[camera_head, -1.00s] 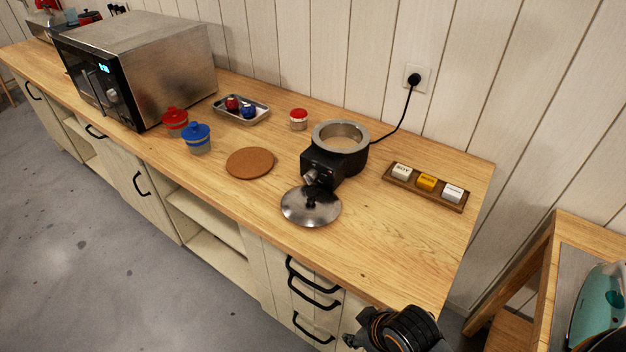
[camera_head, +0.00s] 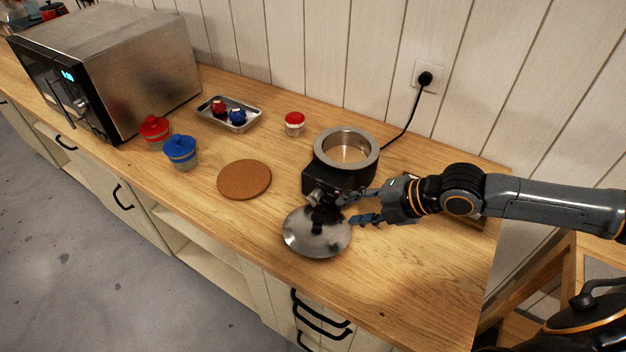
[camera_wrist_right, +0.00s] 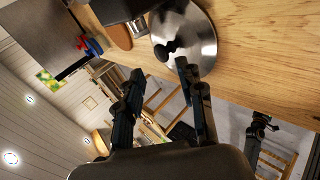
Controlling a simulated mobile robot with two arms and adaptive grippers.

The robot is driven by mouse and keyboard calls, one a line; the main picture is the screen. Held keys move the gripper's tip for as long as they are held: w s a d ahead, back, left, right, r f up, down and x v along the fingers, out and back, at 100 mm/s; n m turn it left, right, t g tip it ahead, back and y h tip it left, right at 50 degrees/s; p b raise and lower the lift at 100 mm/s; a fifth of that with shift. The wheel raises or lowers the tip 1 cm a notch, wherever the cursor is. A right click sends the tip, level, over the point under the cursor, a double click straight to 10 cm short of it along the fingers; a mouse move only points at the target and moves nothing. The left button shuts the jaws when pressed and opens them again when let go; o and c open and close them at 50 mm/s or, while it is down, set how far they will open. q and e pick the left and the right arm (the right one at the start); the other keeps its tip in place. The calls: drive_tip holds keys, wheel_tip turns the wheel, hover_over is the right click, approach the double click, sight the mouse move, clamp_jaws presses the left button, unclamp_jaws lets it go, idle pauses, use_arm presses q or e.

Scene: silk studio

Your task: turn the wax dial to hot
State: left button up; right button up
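The wax melter (camera_head: 345,157) is a black pot with a metal rim and pale wax inside, on the wooden counter. Its dial (camera_head: 316,196) is a small metallic knob on the front box, partly hidden by my fingers and the lid; its setting cannot be read. My right gripper (camera_head: 357,208) is open and empty, its fingers just right of the dial and above the lid. In the right wrist view, my right gripper (camera_wrist_right: 158,82) has its fingers apart with nothing between them. My left gripper is not in view.
A metal lid (camera_head: 317,232) lies in front of the melter; it also shows in the right wrist view (camera_wrist_right: 190,38). A cork mat (camera_head: 244,180), blue jar (camera_head: 181,152), red jar (camera_head: 155,129) and tray (camera_head: 247,110) are to the left. A cord (camera_head: 407,118) runs to the wall socket.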

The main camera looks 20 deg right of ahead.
sight(319, 196)
drive_tip(key=w+d+r, duration=0.2)
drive_tip(key=d+r, duration=0.1)
drive_tip(key=shift+n+t, duration=0.3)
drive_tip(key=shift+t, duration=0.1)
drive_tip(key=p+x, duration=0.1)
drive_tip(key=x, duration=0.7)
drive_tip(key=p+x, duration=0.1)
drive_tip(key=x, duration=0.3)
drive_tip(key=shift+w+d+f+p, duration=0.1)
drive_tip(key=shift+w+f+p, duration=0.15)
drive_tip(key=shift+f+p, duration=0.1)
drive_tip(key=shift+w+a+f, duration=0.25)
drive_tip(key=shift+w+f, duration=0.1)
drive_tip(key=shift+f, duration=0.1)
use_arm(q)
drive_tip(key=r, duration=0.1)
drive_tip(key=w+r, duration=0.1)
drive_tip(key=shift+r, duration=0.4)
